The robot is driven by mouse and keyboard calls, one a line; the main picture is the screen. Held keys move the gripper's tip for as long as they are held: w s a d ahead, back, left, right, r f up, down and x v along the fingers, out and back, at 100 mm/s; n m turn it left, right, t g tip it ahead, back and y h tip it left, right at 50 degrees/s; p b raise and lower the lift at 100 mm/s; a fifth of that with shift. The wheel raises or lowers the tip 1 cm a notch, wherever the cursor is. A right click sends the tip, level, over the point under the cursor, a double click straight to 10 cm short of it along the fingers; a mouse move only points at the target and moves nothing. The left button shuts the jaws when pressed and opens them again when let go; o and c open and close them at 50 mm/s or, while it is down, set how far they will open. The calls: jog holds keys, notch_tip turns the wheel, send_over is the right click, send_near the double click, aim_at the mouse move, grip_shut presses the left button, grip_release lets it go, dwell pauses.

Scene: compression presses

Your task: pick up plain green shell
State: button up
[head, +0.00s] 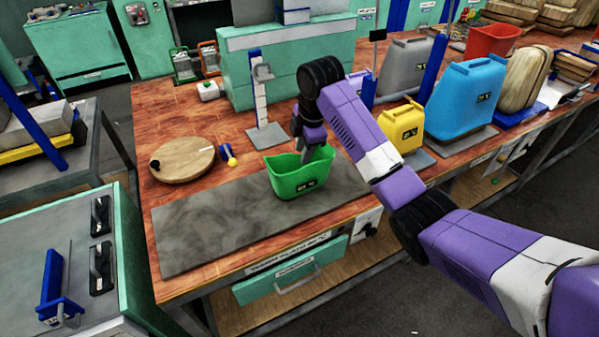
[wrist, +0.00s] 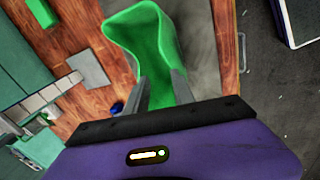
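A green open-topped shell (head: 298,178) stands upright on the dark grey plate (head: 215,222) on the wooden bench. A small dark mark shows on its front. My gripper (head: 318,154) points down at the shell's right rear rim in the head view. In the wrist view the shell (wrist: 150,40) lies straight ahead, and the fingers of my gripper (wrist: 162,86) are spread apart with green between them. Whether they touch the shell I cannot tell. Part of the shell's rear rim is hidden by the gripper in the head view.
A round wooden board (head: 182,160) and a blue-yellow tool (head: 228,155) lie left of the shell. A white post stand (head: 262,105) is behind it. Yellow (head: 401,125), blue (head: 466,98) and grey (head: 404,66) shells stand to the right. The plate's left part is clear.

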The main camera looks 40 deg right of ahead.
aim_at(307, 182)
jog(key=shift+s+a+f+n+g, duration=0.15)
jog(key=shift+s+f+n+g, duration=0.2)
jog(key=shift+s, duration=0.25)
jog(key=shift+s+a+f+n+g, duration=0.1)
jog(key=shift+s+f+n+g, duration=0.2)
jog(key=shift+s, duration=0.3)
jog(key=shift+s+f, duration=0.15)
jog(key=shift+f, duration=0.1)
jog(key=shift+w+d+f+p, duration=0.1)
jog(key=shift+f+p, duration=0.2)
jog(key=shift+f, duration=0.9)
jog(key=shift+w+a+f+p, duration=0.1)
jog(key=shift+f+p, duration=0.15)
jog(key=shift+f, duration=0.9)
jog(key=shift+w+d+f+p, duration=0.1)
jog(key=shift+f+p, duration=0.2)
jog(key=shift+f, duration=0.9)
grip_shut()
